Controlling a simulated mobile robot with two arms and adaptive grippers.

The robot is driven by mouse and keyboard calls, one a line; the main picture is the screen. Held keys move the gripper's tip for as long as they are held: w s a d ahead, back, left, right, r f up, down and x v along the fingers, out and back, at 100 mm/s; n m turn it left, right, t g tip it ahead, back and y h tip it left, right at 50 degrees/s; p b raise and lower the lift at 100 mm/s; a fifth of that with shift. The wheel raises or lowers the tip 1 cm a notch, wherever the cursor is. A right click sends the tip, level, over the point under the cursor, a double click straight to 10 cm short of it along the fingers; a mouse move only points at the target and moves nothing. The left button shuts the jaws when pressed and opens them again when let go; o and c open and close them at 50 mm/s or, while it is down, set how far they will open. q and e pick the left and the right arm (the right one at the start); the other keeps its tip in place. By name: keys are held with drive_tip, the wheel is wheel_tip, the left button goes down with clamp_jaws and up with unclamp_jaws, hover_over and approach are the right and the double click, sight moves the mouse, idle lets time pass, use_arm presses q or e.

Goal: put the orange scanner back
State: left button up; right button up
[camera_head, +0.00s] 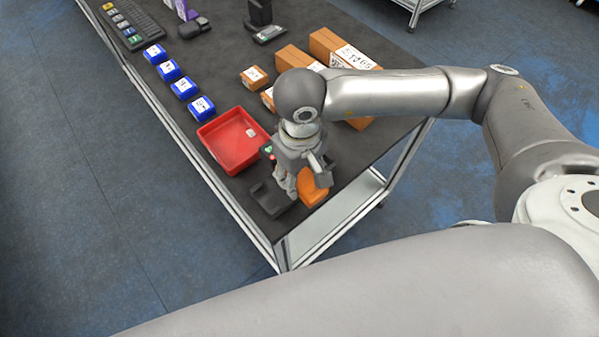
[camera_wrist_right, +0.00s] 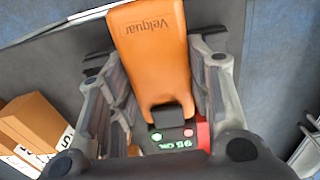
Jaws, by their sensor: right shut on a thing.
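The orange scanner (camera_head: 313,188) is at the near end of the dark table, below my right gripper (camera_head: 294,176). In the wrist view the orange body (camera_wrist_right: 155,55), lettered "Velquar", lies between the two grey fingers of my right gripper (camera_wrist_right: 162,82), which is shut on it. A black part with a small lit green and red display (camera_wrist_right: 172,136) shows below the orange body. A black stand-like piece (camera_head: 270,198) is just left of the scanner at the table edge; I cannot tell whether they touch. My left gripper is not in view.
A red tray (camera_head: 218,128) is just beyond the gripper. Several blue boxes (camera_head: 168,71) line the left edge. Brown cartons (camera_head: 294,60) stand on the right, partly behind my right arm. A keyboard (camera_head: 138,24) and black devices are at the far end.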

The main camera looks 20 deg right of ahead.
sight(300, 178)
drive_tip(key=shift+w+d+f, duration=0.15)
drive_tip(key=shift+w+f, duration=0.3)
drive_tip(key=shift+f, duration=0.05)
drive_tip(key=f+p, duration=0.2)
drive_tip(key=f, duration=0.1)
drive_tip(key=shift+w, duration=0.2)
drive_tip(key=shift+f, duration=0.3)
drive_tip(key=shift+f, duration=0.1)
drive_tip(key=shift+f, duration=0.2)
drive_tip(key=o, duration=0.9)
drive_tip(key=shift+r, duration=0.1)
